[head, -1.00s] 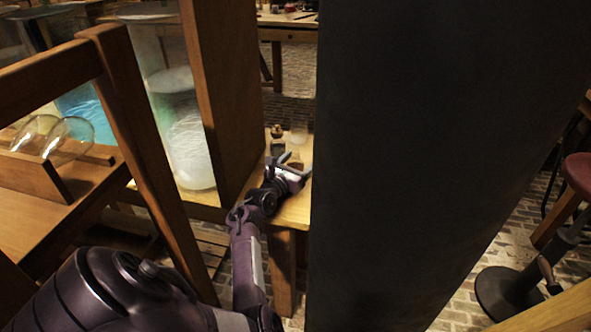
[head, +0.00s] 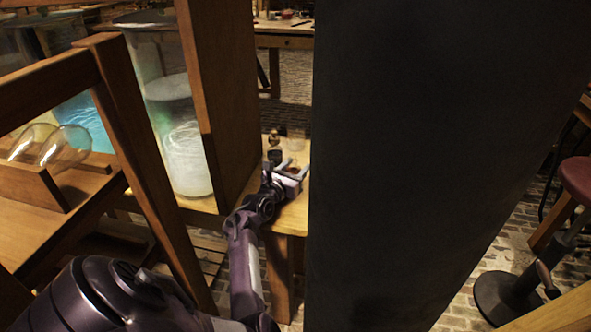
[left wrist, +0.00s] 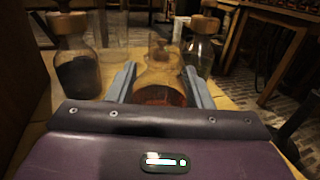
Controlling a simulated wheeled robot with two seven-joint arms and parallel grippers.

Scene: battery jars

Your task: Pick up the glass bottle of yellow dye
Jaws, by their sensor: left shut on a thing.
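A clear glass bottle (left wrist: 160,72) with amber-orange liquid low in it stands between the fingers of my left gripper (left wrist: 160,88) in the left wrist view. My left gripper also shows in the head view (head: 294,167), at the small wooden table, with its jaws shut on this bottle. The fingers hide the bottle's sides, and the gripper body hides its base. Only a small brownish part of the bottle shows in the head view. I cannot tell whether it is resting on the table. My right gripper is not in view.
A corked bottle with dark contents (left wrist: 77,70) stands close left of the held bottle; another corked clear bottle (left wrist: 199,50) stands behind right. A wooden post (head: 220,90) and a large glass jar (head: 184,140) are left of my arm. A dark column (head: 430,150) blocks the right.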

